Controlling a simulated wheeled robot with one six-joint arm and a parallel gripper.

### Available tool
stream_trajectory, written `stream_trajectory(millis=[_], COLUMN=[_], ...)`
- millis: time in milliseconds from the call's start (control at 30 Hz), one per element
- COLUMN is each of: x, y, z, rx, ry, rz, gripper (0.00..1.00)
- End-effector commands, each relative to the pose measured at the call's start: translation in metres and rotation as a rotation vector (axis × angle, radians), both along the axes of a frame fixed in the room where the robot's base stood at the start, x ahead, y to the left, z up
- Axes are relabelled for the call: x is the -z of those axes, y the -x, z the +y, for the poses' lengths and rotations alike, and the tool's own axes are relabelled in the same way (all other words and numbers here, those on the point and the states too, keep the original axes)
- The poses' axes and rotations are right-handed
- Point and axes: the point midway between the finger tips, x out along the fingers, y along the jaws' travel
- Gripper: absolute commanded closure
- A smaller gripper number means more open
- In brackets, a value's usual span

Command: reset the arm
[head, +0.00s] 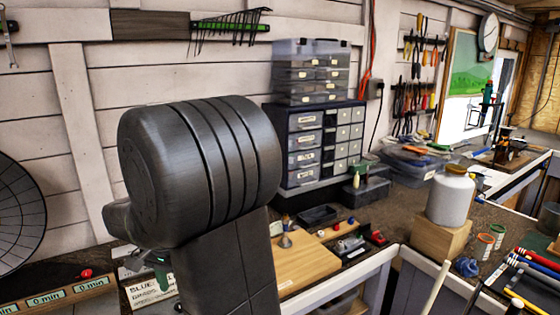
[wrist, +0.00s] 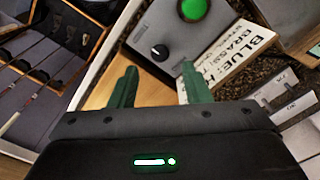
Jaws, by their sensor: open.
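My gripper (wrist: 157,86) shows in the wrist view with its two green fingers spread apart and nothing between them. It is above the bench, over a wooden board and near a grey box (wrist: 172,32) with a green button and a black knob. A printed card (wrist: 240,58) reading "BLUE" and "BRASS" lies beside the box. In the head view my dark arm fills the middle and hides most of the gripper; a small green part shows low behind it. The card (head: 148,291) also shows there.
A wooden board (head: 305,262) lies on the bench right of my arm. Behind it stand a drawer cabinet (head: 320,147) and several small trays. A white jar (head: 450,197) sits on a wooden block at right. Golf clubs (wrist: 45,60) lie left in the wrist view.

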Motion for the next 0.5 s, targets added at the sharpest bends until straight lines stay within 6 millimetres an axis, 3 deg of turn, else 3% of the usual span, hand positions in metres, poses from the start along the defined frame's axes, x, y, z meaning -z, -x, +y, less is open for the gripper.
stream_trajectory(millis=[233, 500], x=[0.051, 0.049], y=[0.001, 0.000], z=[-0.001, 0.000], rx=[0.000, -0.220], ry=[0.004, 0.000], rz=[0.004, 0.000], gripper=[0.56, 0.56])
